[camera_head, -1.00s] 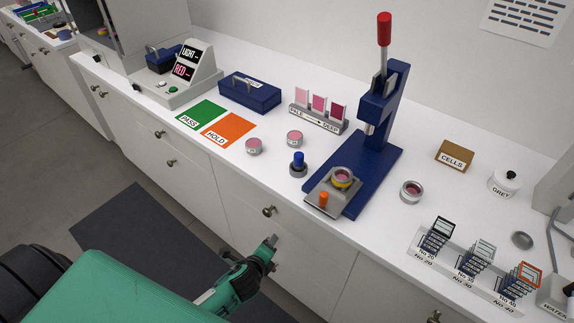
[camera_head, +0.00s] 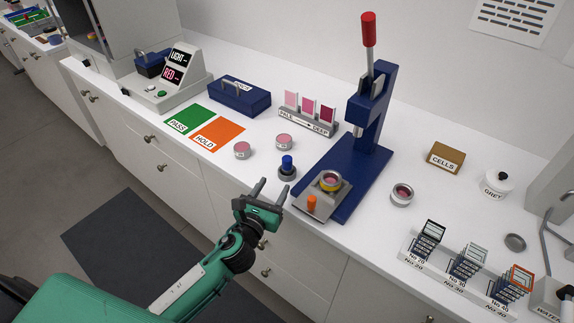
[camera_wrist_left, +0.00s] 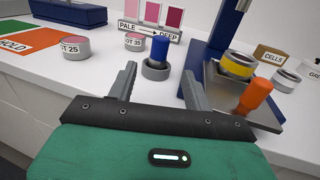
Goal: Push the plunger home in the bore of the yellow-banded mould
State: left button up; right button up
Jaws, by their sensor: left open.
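The yellow-banded mould (camera_head: 330,183) sits on the grey plate (camera_head: 325,204) at the foot of the blue press. It shows pink inside. In the left wrist view the mould (camera_wrist_left: 238,66) is right of my fingers. A blue-topped piece, seemingly the plunger (camera_head: 287,161), stands upright in a grey ring (camera_head: 287,175) left of the press. In the left wrist view this blue piece (camera_wrist_left: 159,49) is just beyond and between my fingertips. My left gripper (camera_head: 273,184) is open and empty at the counter's front edge, short of the blue piece. My right gripper is out of view.
The blue press (camera_head: 372,110) with its red-handled lever stands behind the mould. An orange knob (camera_head: 311,203) rises from the plate's front. Another pink-filled ring (camera_head: 402,194) stands right of the press.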

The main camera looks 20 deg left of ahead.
aim_at(285, 166)
pick_arm(q)
jog(key=w, duration=0.5)
jog(key=shift+w+d+p, duration=0.1)
jog(key=shift+d+p, duration=0.15)
jog(key=shift+p, duration=0.1)
jog(key=w, duration=0.5)
jog(key=shift+w+d+p, duration=0.25)
jog(key=shift+p, duration=0.15)
grip_shut()
